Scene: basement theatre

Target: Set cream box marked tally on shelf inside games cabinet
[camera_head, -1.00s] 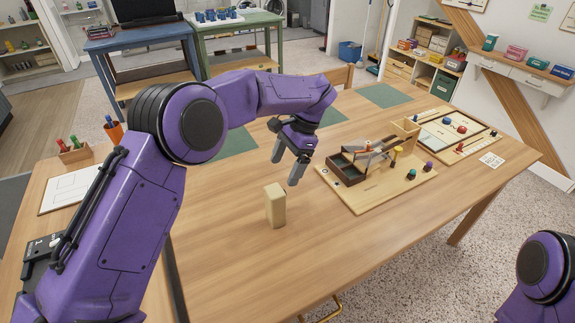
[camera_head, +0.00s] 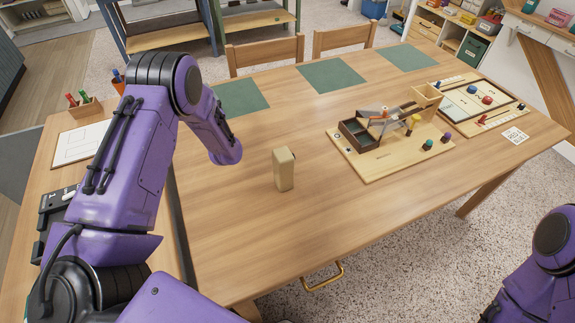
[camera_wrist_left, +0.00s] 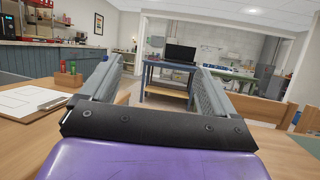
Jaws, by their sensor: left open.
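A cream box (camera_head: 284,168) stands upright on the wooden table, right of my left arm. It has a small dark spot near its top; I cannot read any marking. No gripper touches it. My left gripper is hidden in the head view, where only my purple arm shows. In the left wrist view my left gripper (camera_wrist_left: 156,68) is open, with nothing between its fingers, and faces across the room. My right gripper is not in view; only part of my right arm shows at lower right. I cannot tell whether the shelf unit (camera_head: 447,43) at upper right is the games cabinet.
A wooden game board (camera_head: 378,165) with a dark tray and pegs lies right of the box. Another game set (camera_head: 460,112) lies beyond it. Green mats (camera_head: 332,75) and chairs (camera_head: 265,54) line the far edge. A pen holder (camera_head: 88,107) stands left. Table around the box is clear.

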